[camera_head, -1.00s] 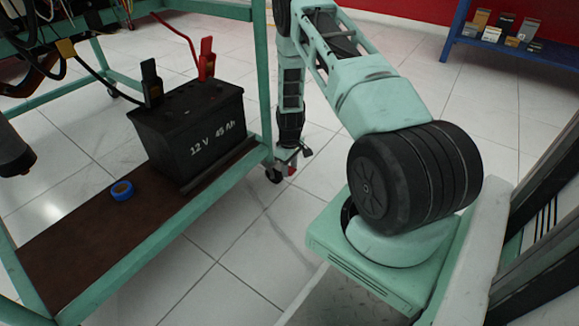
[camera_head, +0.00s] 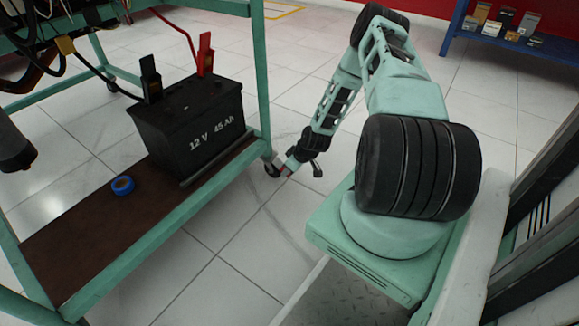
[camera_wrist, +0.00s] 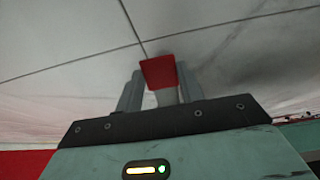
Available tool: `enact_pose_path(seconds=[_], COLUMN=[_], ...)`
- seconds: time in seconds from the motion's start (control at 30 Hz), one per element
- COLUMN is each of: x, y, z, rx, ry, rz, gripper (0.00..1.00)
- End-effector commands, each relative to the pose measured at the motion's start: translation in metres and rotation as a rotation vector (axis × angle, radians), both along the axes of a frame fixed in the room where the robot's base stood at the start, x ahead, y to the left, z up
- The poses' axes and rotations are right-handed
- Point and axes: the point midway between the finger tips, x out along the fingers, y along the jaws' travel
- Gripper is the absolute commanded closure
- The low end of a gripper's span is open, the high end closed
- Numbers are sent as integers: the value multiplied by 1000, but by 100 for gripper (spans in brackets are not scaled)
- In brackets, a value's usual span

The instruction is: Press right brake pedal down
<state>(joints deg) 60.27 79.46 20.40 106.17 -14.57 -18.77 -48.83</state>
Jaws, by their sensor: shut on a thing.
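My gripper (camera_head: 286,170) is low over the tiled floor in the head view, beside the lower right corner of the trolley. In the wrist view, its two grey fingers (camera_wrist: 159,92) are shut on a small red piece (camera_wrist: 159,71). A little red also shows at the gripper's tip in the head view. I cannot tell what the red piece belongs to. No brake pedal can be made out for certain in either view.
The green trolley (camera_head: 130,262) stands left of the arm, with a black battery (camera_head: 190,125) and a blue tape roll (camera_head: 122,186) on its shelf. Its caster (camera_head: 271,168) is close to my gripper. A blue shelf (camera_head: 500,45) stands back right. Open floor lies between.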

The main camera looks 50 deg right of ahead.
Motion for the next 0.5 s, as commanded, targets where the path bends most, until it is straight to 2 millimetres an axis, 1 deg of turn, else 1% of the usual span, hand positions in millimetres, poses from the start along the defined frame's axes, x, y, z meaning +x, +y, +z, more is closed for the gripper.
enact_pose_path(seconds=[0.2,0.5], x=[0,-1], y=[0,0], z=[-4,-4], rx=[5,5], ry=[-43,-47], rz=[0,0], gripper=[100,100])
